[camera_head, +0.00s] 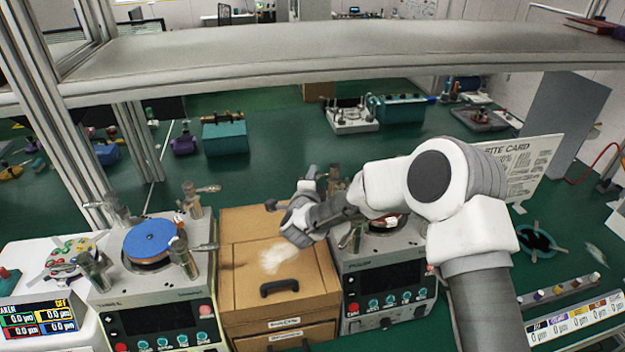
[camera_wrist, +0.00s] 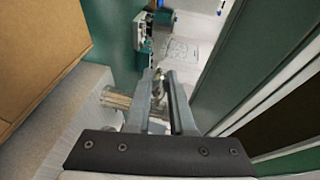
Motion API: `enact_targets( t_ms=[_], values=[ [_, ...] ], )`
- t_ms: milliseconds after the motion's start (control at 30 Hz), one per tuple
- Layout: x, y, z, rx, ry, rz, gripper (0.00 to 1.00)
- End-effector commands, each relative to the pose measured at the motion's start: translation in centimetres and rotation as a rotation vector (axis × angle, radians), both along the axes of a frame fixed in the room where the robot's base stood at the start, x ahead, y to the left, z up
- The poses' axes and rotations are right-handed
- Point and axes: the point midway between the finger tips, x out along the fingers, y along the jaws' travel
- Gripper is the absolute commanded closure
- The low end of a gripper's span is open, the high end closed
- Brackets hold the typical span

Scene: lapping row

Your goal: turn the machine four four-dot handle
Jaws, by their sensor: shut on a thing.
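Machine four (camera_head: 385,272) is the grey unit with a dark display and several buttons, right of the cardboard box. Its top is partly hidden behind my arm, and its handle dots are not readable. My gripper (camera_head: 298,212) is at the machine's left side, over the box edge, with the fingertips hard to make out. In the wrist view my gripper's fingers (camera_wrist: 160,78) are closed on a small metal handle (camera_wrist: 158,88), mostly hidden between them.
The cardboard box (camera_head: 235,262) with a black pull stands between the machines. Machine three (camera_head: 160,285), with a blue disc (camera_head: 150,238), is to the left. A shelf (camera_head: 300,58) crosses above. A printed card (camera_head: 528,168) stands at the right.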

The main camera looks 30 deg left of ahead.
Motion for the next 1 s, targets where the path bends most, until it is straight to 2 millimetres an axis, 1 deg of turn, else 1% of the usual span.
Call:
enact_targets(
  t_ms=[67, 333, 767, 800, 933, 967, 1000],
  values=[
    [-0.05, -0.25, -0.29, 0.004, -0.009, 0.045, 1.00],
    [-0.57, -0.67, -0.02, 0.005, -0.007, 0.166, 1.00],
    [-0.84, -0.75, 0.24, 0.001, -0.005, 0.195, 1.00],
    [-0.84, -0.75, 0.24, 0.001, -0.005, 0.195, 0.77],
    [-0.84, -0.77, 0.18, 0.001, -0.004, 0.195, 0.54],
    [-0.84, -0.77, 0.17, 0.001, -0.004, 0.194, 0.49],
    [-0.84, -0.78, 0.15, 0.000, -0.004, 0.194, 0.49]
  ],
)
